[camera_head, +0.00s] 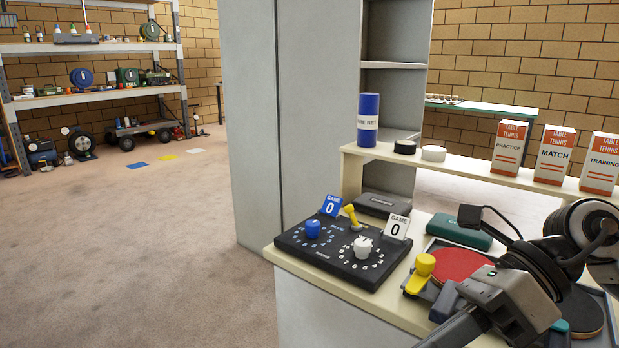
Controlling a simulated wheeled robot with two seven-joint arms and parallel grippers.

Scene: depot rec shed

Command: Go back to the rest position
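My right gripper (505,300) is at the lower right, over the front of the cream table (340,291). Its grey body covers part of a red paddle (460,264). A grey finger-like part runs down and left toward the bottom edge. The fingertips are not clear, so I cannot tell whether it is open or shut. I see nothing clearly held in it. My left gripper is not in view.
Left of the gripper are a yellow-knobbed clamp (421,271) and a black scoreboard (325,257) with blue and white knobs. A green case (459,231) lies behind. Several table tennis boxes (555,155) stand on the raised shelf. The carpet (130,245) at left is clear.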

